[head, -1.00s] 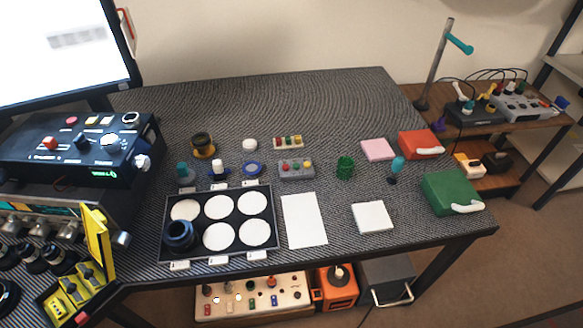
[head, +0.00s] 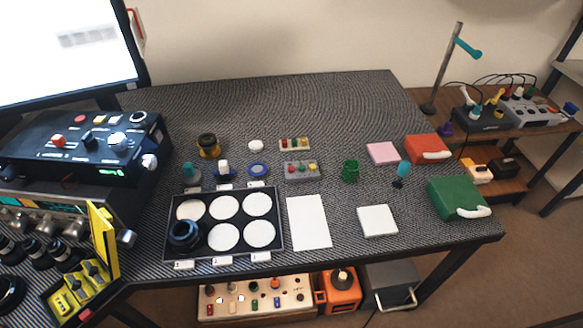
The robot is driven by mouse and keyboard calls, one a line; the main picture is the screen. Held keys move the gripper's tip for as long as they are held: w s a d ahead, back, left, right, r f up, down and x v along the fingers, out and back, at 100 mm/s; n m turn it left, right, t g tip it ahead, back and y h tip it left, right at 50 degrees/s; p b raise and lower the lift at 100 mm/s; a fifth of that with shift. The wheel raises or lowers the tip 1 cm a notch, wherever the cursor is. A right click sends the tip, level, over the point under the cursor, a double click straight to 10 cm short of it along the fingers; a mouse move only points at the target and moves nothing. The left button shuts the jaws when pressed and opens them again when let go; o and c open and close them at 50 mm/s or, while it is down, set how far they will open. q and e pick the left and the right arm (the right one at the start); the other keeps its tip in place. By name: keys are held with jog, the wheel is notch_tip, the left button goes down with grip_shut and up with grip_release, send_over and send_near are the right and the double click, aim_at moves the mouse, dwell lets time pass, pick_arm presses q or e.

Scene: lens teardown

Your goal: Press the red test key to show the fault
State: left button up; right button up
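I cannot tell from the picture which red one is the test key. Neither of my grippers is in view.
A black tray (head: 277,214) with white round pads and a black lens ring (head: 185,235) stands front left. A white sheet (head: 309,222), a white pad (head: 377,221), a green box (head: 455,195) and a red box (head: 424,147) lie right. The table's back (head: 300,100) is clear.

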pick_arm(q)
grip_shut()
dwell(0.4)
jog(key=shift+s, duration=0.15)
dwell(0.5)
